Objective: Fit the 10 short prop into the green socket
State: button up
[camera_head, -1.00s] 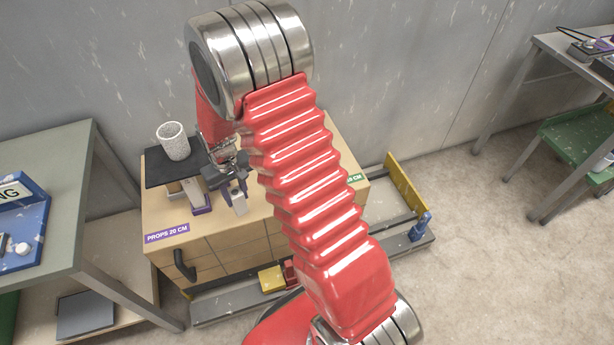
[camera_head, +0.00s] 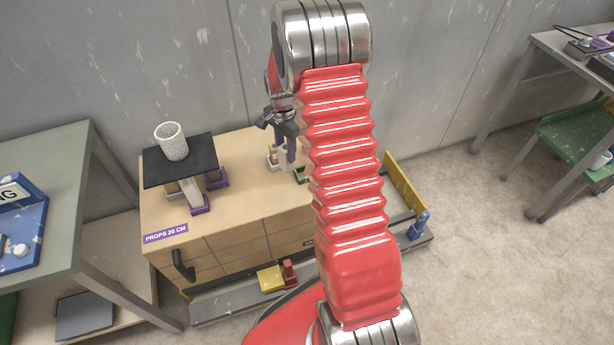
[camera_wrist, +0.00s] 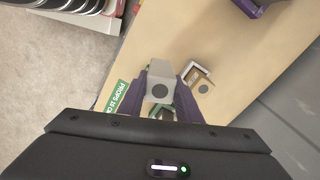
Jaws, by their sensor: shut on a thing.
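My gripper (camera_wrist: 162,92) is shut on a pale grey block-like prop (camera_wrist: 159,74) with a dark round spot on its end. In the head view my gripper (camera_head: 284,128) hangs above the right part of the wooden cabinet top, with the prop below it. The green socket (camera_head: 301,175) shows only in part there, low on the cabinet top and partly behind my arm. In the wrist view a bit of green shows between the fingers, mostly hidden by the prop. I cannot tell whether the prop touches the socket.
At left on the cabinet (camera_head: 240,215), a black plate (camera_head: 200,152) carrying a speckled cup (camera_head: 171,141) rests on props in purple sockets (camera_head: 217,179). The cabinet top between is clear.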

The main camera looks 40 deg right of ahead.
jog(key=d+r+m, duration=0.1)
jog(key=d+m, duration=0.3)
jog(key=d, duration=0.2)
jog(key=shift+s+d+m, duration=0.25)
jog(key=shift+s+m, duration=0.1)
jog(key=shift+m, duration=0.05)
notch_tip(320, 180, down, 6)
jog(key=shift+f, duration=0.1)
jog(key=shift+f, duration=1.85)
jog(key=o, duration=1.2)
jog(key=shift+f, duration=0.1)
